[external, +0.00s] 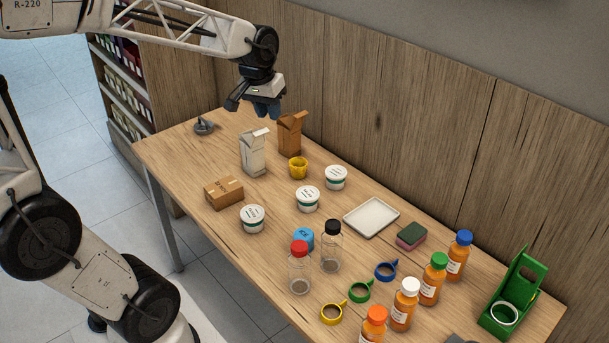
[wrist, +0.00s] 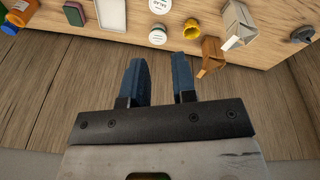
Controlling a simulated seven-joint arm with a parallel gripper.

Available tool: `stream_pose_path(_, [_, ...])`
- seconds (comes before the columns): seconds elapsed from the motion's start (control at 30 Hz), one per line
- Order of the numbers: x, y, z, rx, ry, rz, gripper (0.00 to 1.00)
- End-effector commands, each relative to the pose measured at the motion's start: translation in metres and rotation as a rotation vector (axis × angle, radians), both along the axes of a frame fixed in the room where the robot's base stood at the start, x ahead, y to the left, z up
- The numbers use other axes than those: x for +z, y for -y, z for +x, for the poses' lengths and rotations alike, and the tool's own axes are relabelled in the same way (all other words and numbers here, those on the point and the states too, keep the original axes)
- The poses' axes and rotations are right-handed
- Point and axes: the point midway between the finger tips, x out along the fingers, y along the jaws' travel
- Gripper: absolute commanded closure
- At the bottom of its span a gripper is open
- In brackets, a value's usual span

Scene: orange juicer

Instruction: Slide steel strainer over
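A small grey metal-looking piece (external: 204,126) with a round base and raised part sits at the far left end of the wooden table. It may be the steel strainer, but it is too small to be sure. It also shows at the right edge of the wrist view (wrist: 302,35). My gripper (external: 266,110) is raised over the back of the table, near the wall and to the right of the grey piece. In the wrist view its two blue fingers (wrist: 160,62) are apart with nothing between them, so it is open and empty.
A brown carton (external: 291,136) and a white carton (external: 253,152) stand below my gripper, with a yellow cup (external: 298,168) nearby. Tubs, bottles, coloured rings and a green stand (external: 513,292) spread rightward. The wooden wall (external: 400,120) borders the back. Bare tabletop surrounds the grey piece.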

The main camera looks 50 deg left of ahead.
Motion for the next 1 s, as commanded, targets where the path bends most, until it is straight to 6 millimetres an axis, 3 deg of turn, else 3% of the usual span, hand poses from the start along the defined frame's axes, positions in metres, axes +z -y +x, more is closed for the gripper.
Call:
stream_pose_path(0.5, [-0.021, -0.105, 0.078, 0.235, -0.013, -0.049, 0.74])
stream_pose_path(1.0, [-0.063, -0.226, 0.129, 0.461, -0.020, -0.095, 0.74])
